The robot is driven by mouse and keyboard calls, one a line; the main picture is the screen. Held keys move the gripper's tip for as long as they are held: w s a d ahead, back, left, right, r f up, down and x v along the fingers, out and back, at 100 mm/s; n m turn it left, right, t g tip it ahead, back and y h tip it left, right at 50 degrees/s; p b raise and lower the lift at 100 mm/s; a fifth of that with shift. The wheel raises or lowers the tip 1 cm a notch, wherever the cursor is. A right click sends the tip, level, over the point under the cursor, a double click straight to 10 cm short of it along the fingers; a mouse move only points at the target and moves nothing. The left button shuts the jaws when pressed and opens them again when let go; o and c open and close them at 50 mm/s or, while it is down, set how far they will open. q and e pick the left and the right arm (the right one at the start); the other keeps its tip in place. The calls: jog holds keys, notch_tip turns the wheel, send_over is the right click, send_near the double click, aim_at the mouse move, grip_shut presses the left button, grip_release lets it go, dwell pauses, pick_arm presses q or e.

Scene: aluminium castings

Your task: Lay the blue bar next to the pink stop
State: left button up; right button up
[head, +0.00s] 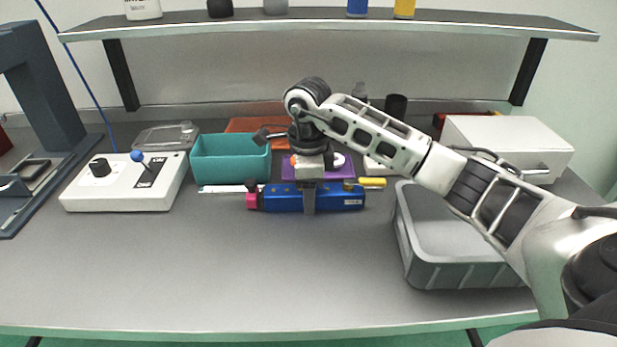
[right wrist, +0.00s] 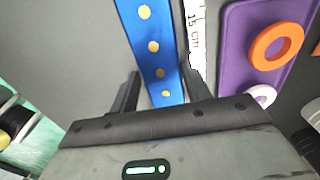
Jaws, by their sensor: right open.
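The blue bar (head: 340,197) lies lengthwise across the middle of the table. Its left end is right beside the pink stop (head: 252,201), with no clear gap visible between them. My right gripper (head: 310,207) points down over the middle of the bar, with one finger in front of its near side. In the right wrist view the blue bar (right wrist: 150,45), with yellow dots on top, runs between the two spread fingers of the gripper (right wrist: 162,75). The jaws are open. The pink stop is not visible in the right wrist view. My left gripper is out of view.
A white ruler (head: 222,188) lies behind the bar. A purple tray (head: 347,172) with rings and a teal bin (head: 230,160) stand behind. A grey crate (head: 455,272) is to the right, a white control box (head: 125,185) to the left. The front table is clear.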

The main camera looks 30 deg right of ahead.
jog(key=r, duration=0.8)
jog(key=shift+w+d+r, duration=0.15)
jog(key=shift+w+r, duration=0.1)
jog(key=shift+w, duration=0.05)
notch_tip(320, 180, up, 5)
jog(key=shift+s+f+p, duration=0.1)
jog(key=shift+p, duration=0.25)
jog(key=shift+f, duration=0.1)
